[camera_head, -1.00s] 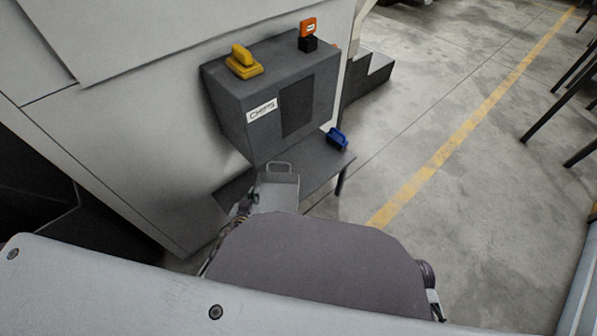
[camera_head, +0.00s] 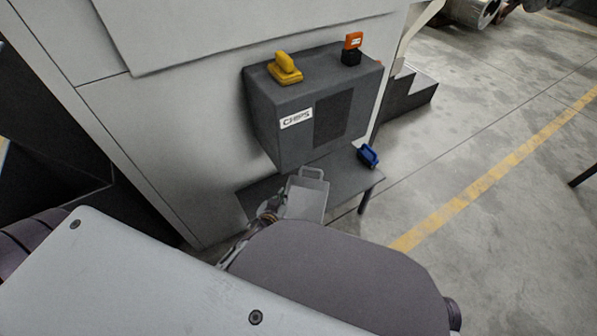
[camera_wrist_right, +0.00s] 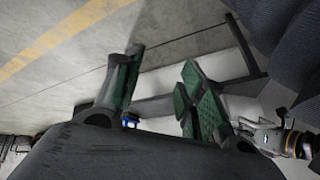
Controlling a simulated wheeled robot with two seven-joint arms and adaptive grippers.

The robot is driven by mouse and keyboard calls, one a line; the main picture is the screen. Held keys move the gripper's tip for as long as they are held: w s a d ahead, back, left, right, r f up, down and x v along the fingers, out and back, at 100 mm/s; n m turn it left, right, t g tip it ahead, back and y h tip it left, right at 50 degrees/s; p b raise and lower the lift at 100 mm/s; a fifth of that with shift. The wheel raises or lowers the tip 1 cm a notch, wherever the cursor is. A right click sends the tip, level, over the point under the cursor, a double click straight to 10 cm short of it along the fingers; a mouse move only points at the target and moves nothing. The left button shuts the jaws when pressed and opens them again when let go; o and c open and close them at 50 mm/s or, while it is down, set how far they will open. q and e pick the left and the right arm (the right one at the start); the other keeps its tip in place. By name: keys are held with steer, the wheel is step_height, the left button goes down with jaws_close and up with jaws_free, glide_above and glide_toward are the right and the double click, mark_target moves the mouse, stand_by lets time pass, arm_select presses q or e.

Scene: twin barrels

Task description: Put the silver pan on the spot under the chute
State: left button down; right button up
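The silver pan (camera_head: 306,200), a shallow tray with a loop handle at its far end, shows in the head view at the front of a dark table (camera_head: 342,178). It is below the front of the dark grey CHIPS box (camera_head: 290,140), whose underside is hidden; I see no marked spot. My left gripper (camera_head: 268,210) is at the pan's left edge, small and partly covered by my arm; its grip is unclear. My right gripper (camera_wrist_right: 158,85) shows in the right wrist view with its green-padded fingers apart and nothing between them.
A blue handled object (camera_head: 368,156) sits at the table's right end. A yellow handle (camera_head: 285,70) and an orange-topped block (camera_head: 352,48) are on the box. Dark steps (camera_head: 408,95) stand beyond it.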

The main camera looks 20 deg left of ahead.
mark_target(290, 189)
arm_select(q)
steer(key=w, duration=0.3)
steer(key=shift+w+a+r, duration=0.1)
steer(key=shift+w+a, duration=0.1)
steer(key=shift+w+a+b, duration=0.1)
steer(key=shift+w+b, duration=0.4)
steer(key=shift+w, duration=0.6)
steer(key=shift+w+a, duration=0.1)
steer(key=shift+w, duration=1.05)
steer(key=w+b, duration=0.2)
steer(key=w, duration=0.6)
steer(key=shift+w+a+b, duration=0.25)
steer(key=shift+a+b, duration=0.1)
steer(key=shift+a, duration=0.1)
arm_select(e)
step_height(290, 189, down, 7)
steer(key=a+t, duration=0.1)
steer(key=shift+m+y, duration=0.3)
steer(key=shift+y, duration=0.1)
steer(key=shift+w+a+r, duration=0.1)
steer(key=shift+w+r, duration=0.05)
steer(key=shift+r, duration=0.1)
steer(key=shift+w, duration=0.1)
